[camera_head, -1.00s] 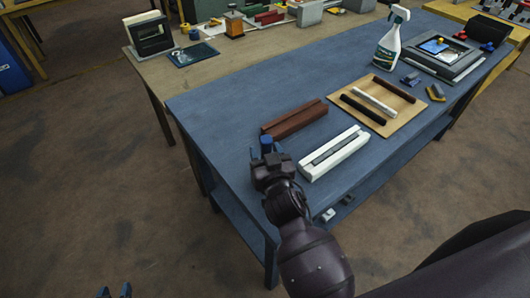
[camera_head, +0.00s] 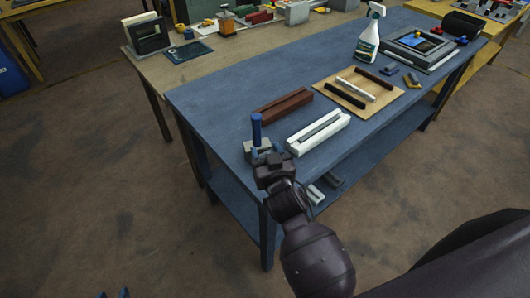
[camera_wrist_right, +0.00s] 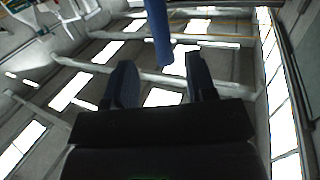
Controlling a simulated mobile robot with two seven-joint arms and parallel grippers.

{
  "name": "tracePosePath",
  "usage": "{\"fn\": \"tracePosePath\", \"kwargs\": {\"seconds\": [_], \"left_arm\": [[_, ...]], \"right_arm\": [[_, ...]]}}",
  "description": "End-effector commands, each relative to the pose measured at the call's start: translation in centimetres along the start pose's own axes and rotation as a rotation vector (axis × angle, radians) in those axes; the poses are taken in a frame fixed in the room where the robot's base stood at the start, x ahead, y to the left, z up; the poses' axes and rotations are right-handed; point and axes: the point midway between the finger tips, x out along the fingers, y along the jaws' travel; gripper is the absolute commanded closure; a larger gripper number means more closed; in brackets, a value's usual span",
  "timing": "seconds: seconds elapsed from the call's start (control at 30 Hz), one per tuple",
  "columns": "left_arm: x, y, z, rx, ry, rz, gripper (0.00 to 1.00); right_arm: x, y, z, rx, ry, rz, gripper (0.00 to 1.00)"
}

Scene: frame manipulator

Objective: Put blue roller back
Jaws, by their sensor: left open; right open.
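The blue roller (camera_head: 257,130) stands about upright at the near left corner of the blue table, at a small grey block (camera_head: 250,148); whether it sits in the block is hard to tell. My right gripper (camera_head: 265,154) is open just in front of the block, at the roller's lower end. In the right wrist view the roller (camera_wrist_right: 158,35) comes in from the top, and its end shows between the spread fingertips (camera_wrist_right: 160,68), with gaps on both sides. My left gripper (camera_head: 113,293) shows only as blue fingertips at the bottom edge, apart and empty.
On the blue table (camera_head: 215,115) are a brown block (camera_head: 284,104), a white grooved block (camera_head: 317,131), a wooden board (camera_head: 335,95) with dark and white bars, and a spray bottle (camera_head: 370,35). The table's left part is clear.

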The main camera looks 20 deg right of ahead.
Motion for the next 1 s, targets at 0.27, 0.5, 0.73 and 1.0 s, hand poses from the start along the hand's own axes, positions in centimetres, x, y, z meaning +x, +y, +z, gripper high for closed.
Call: {"fn": "tracePosePath", "kwargs": {"seconds": [0.27, 0.5, 0.73, 1.0], "left_arm": [[-0.2, 0.0, 0.0, 0.0, -0.002, 0.0, 0.57], [-0.3, -0.1, 0.3, -0.001, -0.009, -0.001, 0.57], [-0.3, -0.1, 0.3, -0.001, -0.009, -0.001, 0.57], [-0.3, 0.0, 0.3, -0.001, -0.009, -0.001, 0.57]], "right_arm": [[0.1, 0.2, -0.1, -0.002, 0.0, -0.002, 0.49], [-0.8, 1.1, 1.1, -0.008, -0.027, 0.004, 0.49], [-8.2, 7.0, 8.4, -0.058, -0.229, 0.015, 0.49], [-17.6, 11.7, 14.0, -0.099, -0.448, -0.022, 0.49]]}}
